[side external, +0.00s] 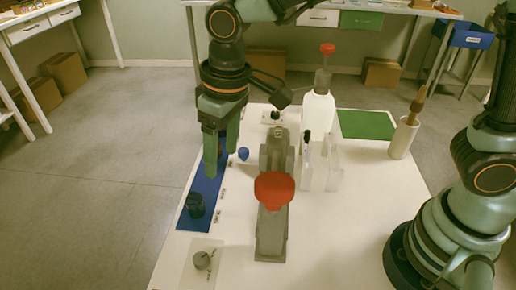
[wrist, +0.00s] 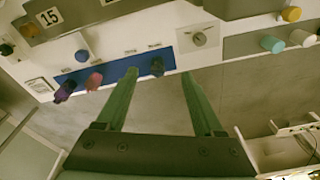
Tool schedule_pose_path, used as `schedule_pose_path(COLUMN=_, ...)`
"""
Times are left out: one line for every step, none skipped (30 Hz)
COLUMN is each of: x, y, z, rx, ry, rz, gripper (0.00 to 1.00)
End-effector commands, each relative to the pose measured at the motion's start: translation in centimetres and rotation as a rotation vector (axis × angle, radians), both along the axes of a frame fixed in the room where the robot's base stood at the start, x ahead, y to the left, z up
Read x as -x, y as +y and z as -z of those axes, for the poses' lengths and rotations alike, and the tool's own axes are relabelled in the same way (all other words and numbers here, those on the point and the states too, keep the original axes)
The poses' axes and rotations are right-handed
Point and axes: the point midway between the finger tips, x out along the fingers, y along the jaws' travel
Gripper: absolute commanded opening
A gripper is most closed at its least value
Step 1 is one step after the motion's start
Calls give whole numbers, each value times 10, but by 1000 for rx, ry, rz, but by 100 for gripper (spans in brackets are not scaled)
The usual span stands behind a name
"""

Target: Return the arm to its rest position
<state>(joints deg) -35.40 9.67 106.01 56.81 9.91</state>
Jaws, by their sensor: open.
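My gripper (side external: 217,162) points down above the left part of the white table (side external: 340,240), over the blue mat (side external: 190,224). A dark bottle (side external: 195,206) stands on the near part of the blue mat. The wrist view shows a purple bottle (wrist: 64,91), a reddish bottle (wrist: 93,81) and a dark teal bottle (wrist: 157,67) along the blue mat (wrist: 118,73). In the side view, my gripper hides part of the mat.
A grey press-like device (side external: 270,240) with a red top (side external: 273,188) stands right of the mat. Behind it are a white pump bottle (side external: 318,110), clear holders (side external: 321,172) and a cup with a brush (side external: 402,138). A grey knob (side external: 202,260) sits at the near left.

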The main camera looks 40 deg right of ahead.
Motion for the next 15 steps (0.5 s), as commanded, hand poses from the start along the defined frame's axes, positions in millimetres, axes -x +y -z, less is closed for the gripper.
schedule_pose_path(x=-4, y=-23, z=-12, rx=-16, ry=-26, rz=41, gripper=69)
schedule_pose_path(x=-4, y=-36, z=-18, rx=-23, ry=-40, rz=60, gripper=69)
schedule_pose_path(x=-5, y=-52, z=-25, rx=-32, ry=-59, rz=86, gripper=69)
schedule_pose_path(x=-5, y=-64, z=-29, rx=-38, ry=-74, rz=105, gripper=69)
schedule_pose_path(x=-4, y=-76, z=-34, rx=-44, ry=-89, rz=125, gripper=69)
schedule_pose_path(x=-2, y=-91, z=-39, rx=-50, ry=-109, rz=150, gripper=69)
schedule_pose_path(x=0, y=-103, z=-43, rx=-54, ry=-123, rz=169, gripper=69)
schedule_pose_path(x=2, y=-114, z=-46, rx=-58, ry=-138, rz=189, gripper=69)
schedule_pose_path(x=5, y=-129, z=-50, rx=-62, ry=-159, rz=215, gripper=69)
schedule_pose_path(x=8, y=-140, z=-53, rx=-66, ry=-176, rz=233, gripper=69)
schedule_pose_path(x=11, y=-150, z=-55, rx=-67, ry=-192, rz=253, gripper=69)
schedule_pose_path(x=16, y=-164, z=-57, rx=-70, ry=-213, rz=279, gripper=69)
schedule_pose_path(x=20, y=-174, z=-58, rx=-70, ry=-229, rz=298, gripper=69)
schedule_pose_path(x=23, y=-183, z=-59, rx=-71, ry=-244, rz=316, gripper=69)
schedule_pose_path(x=29, y=-194, z=-60, rx=-71, ry=-265, rz=338, gripper=69)
